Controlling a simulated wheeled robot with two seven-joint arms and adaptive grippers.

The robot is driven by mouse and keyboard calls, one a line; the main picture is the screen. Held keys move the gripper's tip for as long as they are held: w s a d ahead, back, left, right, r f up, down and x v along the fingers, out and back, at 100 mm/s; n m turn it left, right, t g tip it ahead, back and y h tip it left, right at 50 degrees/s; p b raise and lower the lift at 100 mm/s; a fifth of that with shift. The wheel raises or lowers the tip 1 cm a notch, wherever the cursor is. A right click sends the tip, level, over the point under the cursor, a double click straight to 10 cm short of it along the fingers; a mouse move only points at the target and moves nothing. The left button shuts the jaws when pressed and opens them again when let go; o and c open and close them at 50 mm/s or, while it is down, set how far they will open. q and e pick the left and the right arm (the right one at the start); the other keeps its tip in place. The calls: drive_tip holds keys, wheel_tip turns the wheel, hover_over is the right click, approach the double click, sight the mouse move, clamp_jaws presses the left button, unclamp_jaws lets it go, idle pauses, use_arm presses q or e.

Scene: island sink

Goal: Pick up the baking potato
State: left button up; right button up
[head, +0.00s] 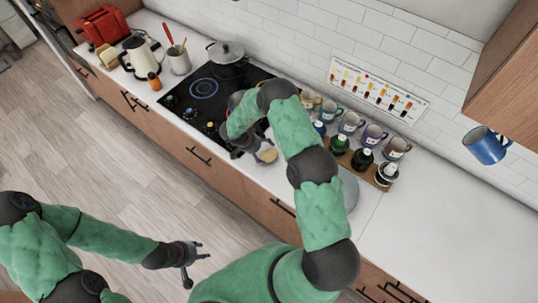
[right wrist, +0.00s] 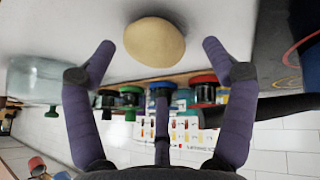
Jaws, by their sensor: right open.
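The baking potato (head: 268,155) is a tan oval lying on the white counter, just right of the cooktop's front corner. In the right wrist view the potato (right wrist: 155,42) lies between and slightly beyond the two fingertips, with a gap on each side. My right gripper (head: 256,150) is open beside it, pointing at it; its spread purple-grey fingers show in the right wrist view (right wrist: 159,46). It does not touch the potato there. My left gripper (head: 193,262) is open and empty over the floor, away from the counter.
A black cooktop (head: 183,108) with a lidded pot (head: 227,58) lies left of the potato. A board of bottles (head: 362,158) and several mugs (head: 350,122) stand to the right. A glass container (right wrist: 38,80) stands nearby. The counter further right (head: 445,225) is clear.

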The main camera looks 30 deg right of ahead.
sight(267, 152)
drive_tip(key=x, duration=0.3)
drive_tip(key=shift+s+d+f, duration=0.1)
drive_tip(key=shift+d+f, duration=0.05)
drive_tip(key=shift+d, duration=0.1)
drive_tip(key=c, duration=1.3)
